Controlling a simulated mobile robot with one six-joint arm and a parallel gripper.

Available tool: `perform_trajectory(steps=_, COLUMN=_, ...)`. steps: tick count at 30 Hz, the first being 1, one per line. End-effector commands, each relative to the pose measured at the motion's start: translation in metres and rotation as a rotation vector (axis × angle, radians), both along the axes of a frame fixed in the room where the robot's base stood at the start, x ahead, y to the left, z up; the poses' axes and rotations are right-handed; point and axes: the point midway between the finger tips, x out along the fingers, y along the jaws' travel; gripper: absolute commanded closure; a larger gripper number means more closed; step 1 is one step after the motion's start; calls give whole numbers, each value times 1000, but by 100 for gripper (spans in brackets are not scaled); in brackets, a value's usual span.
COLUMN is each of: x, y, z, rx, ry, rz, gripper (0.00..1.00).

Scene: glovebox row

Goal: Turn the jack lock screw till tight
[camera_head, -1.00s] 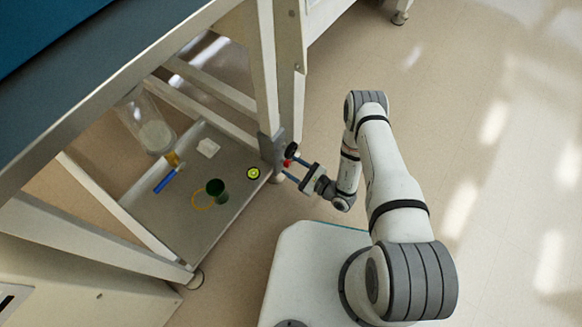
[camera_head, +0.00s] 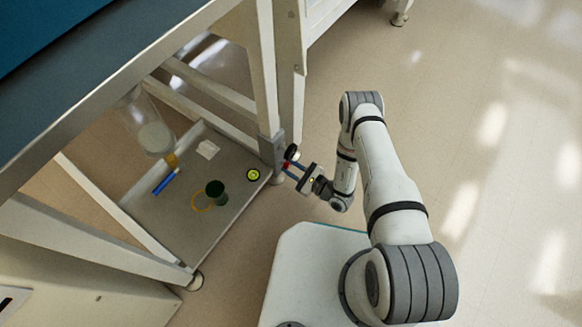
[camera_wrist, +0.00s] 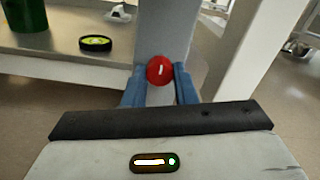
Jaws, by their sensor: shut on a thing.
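The jack lock screw has a round red knob (camera_wrist: 160,70) with a short, nearly upright white mark, on the grey leg bracket (camera_head: 270,147). In the head view the red knob (camera_head: 286,165) shows only as a small spot. My gripper (camera_wrist: 160,84) has its two blue fingers on either side of the knob and is shut on it. In the head view my gripper (camera_head: 289,169) reaches the leg from the right. The screw's shaft is hidden behind the knob.
The low shelf (camera_head: 228,216) holds a green cup (camera_head: 216,193), a yellow-and-black disc (camera_head: 253,175), a blue marker (camera_head: 165,182) and a clear jar (camera_head: 153,134). Open floor lies to the right.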

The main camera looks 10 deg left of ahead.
Motion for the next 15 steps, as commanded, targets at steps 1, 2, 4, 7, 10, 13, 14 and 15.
perform_trajectory(steps=1, x=1, y=0, z=1, rx=0, ry=-2, rz=3, gripper=98)
perform_trajectory(steps=2, x=1, y=0, z=0, rx=1, ry=-1, rz=3, gripper=98)
perform_trajectory(steps=4, x=1, y=0, z=0, rx=5, ry=6, rz=4, gripper=98)
perform_trajectory(steps=7, x=1, y=-1, z=0, rx=14, ry=29, rz=4, gripper=98)
perform_trajectory(steps=10, x=1, y=-1, z=0, rx=31, ry=67, rz=4, gripper=98)
perform_trajectory(steps=13, x=1, y=-1, z=0, rx=55, ry=125, rz=3, gripper=98)
perform_trajectory(steps=14, x=1, y=-1, z=0, rx=63, ry=144, rz=3, gripper=98)
perform_trajectory(steps=15, x=1, y=-1, z=0, rx=75, ry=172, rz=2, gripper=98)
